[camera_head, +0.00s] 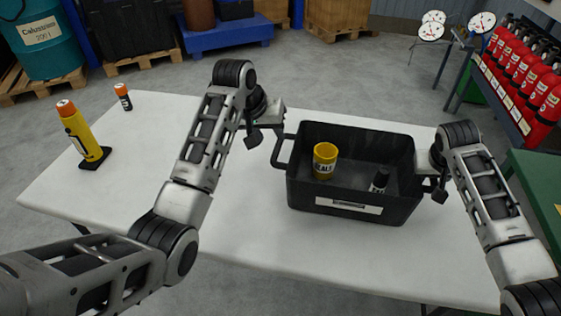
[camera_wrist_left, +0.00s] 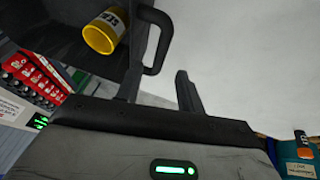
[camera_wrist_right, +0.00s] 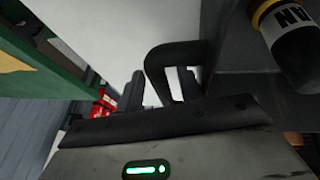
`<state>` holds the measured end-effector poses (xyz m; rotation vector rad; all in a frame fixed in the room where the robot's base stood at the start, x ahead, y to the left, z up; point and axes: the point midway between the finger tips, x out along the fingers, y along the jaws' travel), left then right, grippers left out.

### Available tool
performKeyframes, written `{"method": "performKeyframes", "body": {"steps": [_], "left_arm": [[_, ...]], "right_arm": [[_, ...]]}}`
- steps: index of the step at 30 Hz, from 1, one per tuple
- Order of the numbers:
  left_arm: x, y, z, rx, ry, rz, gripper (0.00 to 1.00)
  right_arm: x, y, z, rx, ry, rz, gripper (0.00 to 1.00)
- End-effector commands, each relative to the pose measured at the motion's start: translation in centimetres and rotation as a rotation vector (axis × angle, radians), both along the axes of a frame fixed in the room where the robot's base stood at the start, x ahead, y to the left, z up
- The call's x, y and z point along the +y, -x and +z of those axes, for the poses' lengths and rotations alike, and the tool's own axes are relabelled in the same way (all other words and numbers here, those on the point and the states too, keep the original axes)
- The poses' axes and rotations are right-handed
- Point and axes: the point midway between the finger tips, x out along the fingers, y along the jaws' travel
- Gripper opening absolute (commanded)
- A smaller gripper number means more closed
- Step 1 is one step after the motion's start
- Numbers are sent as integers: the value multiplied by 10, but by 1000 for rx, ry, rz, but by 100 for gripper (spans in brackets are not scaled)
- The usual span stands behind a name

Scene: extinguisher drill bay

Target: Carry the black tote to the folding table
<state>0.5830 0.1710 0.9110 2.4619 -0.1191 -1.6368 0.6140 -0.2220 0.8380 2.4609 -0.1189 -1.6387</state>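The black tote (camera_head: 350,203) stands upright on a white table (camera_head: 240,240). My left gripper (camera_head: 264,132) is open by the tote's left handle (camera_head: 277,152). In the left wrist view that handle (camera_wrist_left: 163,40) lies just past the fingertips (camera_wrist_left: 160,82), nearer one finger. My right gripper (camera_head: 438,186) is at the right handle, mostly hidden in the head view. In the right wrist view its fingers (camera_wrist_right: 160,84) are apart, with the handle (camera_wrist_right: 156,66) between them.
A yellow bottle (camera_head: 80,135) on a black base and a small black bottle with an orange cap (camera_head: 123,97) stand at the table's left. A green bench (camera_head: 538,180) is close on the right. Red extinguishers (camera_head: 518,80) fill a rack behind. The table's front is clear.

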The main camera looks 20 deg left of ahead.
Motion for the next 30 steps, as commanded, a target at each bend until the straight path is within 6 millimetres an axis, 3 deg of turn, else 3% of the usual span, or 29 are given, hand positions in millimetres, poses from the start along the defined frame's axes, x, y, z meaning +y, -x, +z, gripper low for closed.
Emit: {"method": "performKeyframes", "body": {"steps": [5,18,24,30], "left_arm": [[1,1,2,2,0,0,38],[0,1,2,1,0,0,38],[0,1,2,1,0,0,38],[0,1,2,1,0,0,38]], "right_arm": [[3,5,14,-4,-2,2,38],[17,39,93,-5,-1,0,38],[20,46,108,-2,-1,0,38],[20,47,109,0,0,-1,38]]}}
